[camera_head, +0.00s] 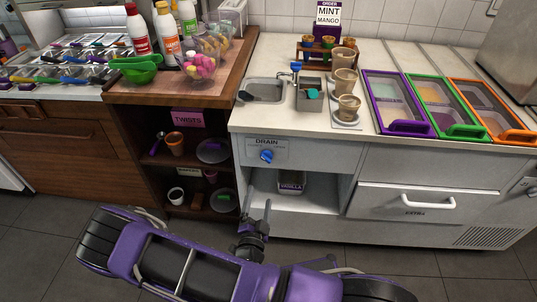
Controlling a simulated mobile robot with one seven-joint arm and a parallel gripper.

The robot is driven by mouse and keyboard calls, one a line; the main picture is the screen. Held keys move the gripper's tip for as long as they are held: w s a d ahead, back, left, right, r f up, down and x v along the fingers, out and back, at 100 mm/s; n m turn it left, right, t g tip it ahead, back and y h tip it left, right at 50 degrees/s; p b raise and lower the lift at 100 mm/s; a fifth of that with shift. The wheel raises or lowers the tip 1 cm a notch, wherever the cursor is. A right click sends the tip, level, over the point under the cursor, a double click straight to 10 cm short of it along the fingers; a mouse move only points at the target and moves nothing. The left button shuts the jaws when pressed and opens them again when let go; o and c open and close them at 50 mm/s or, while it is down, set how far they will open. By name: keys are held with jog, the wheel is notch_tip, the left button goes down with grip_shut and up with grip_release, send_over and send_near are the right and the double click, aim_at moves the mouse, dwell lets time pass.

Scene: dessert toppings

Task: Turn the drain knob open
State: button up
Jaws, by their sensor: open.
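The drain knob (266,156) is a small blue knob on the white cabinet front, under the printed word DRAIN and below the sink. My gripper (257,200) is below the knob and slightly to its left, in front of the cabinet's open lower bay. My purple arm crosses the bottom of the view.
A drawer (415,203) with a white handle is to the right. Open wooden shelves (154,186) with cups and plates stand to the left. Grey floor (340,258) is clear in front.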

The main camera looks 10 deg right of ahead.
jog(key=n, duration=0.1)
send_near(266, 160)
jog(key=b+x, duration=0.1)
jog(key=x, duration=0.8)
jog(key=shift+w, duration=0.15)
jog(key=c, duration=1.4)
